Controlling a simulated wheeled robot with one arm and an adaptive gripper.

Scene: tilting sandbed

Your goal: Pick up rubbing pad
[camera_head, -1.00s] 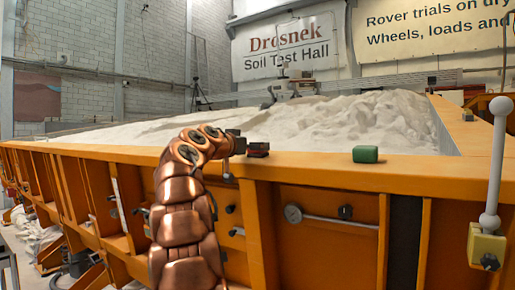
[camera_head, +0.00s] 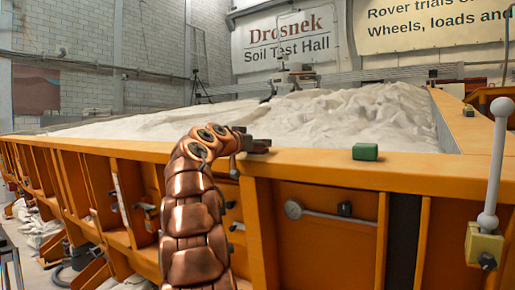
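My gripper (camera_head: 258,146) is at the end of my copper-coloured arm, at the orange rim of the sandbed, left of the picture's middle. It is small and dark here, and its fingers cannot be made out clearly. A small dark block seen on the rim in the earlier frame is now at the gripper's tip, largely merged with it; I cannot tell whether it is held. A green block (camera_head: 365,152) lies on the rim to the right, clear of the gripper. I cannot tell for sure which of the two blocks is the rubbing pad.
The orange rim (camera_head: 310,161) runs across the front, with pale sand (camera_head: 350,115) behind it. A lever with a white ball knob (camera_head: 502,108) stands at the right. A gauge-like rod (camera_head: 335,214) sits on the front wall. The rim between gripper and green block looks clear.

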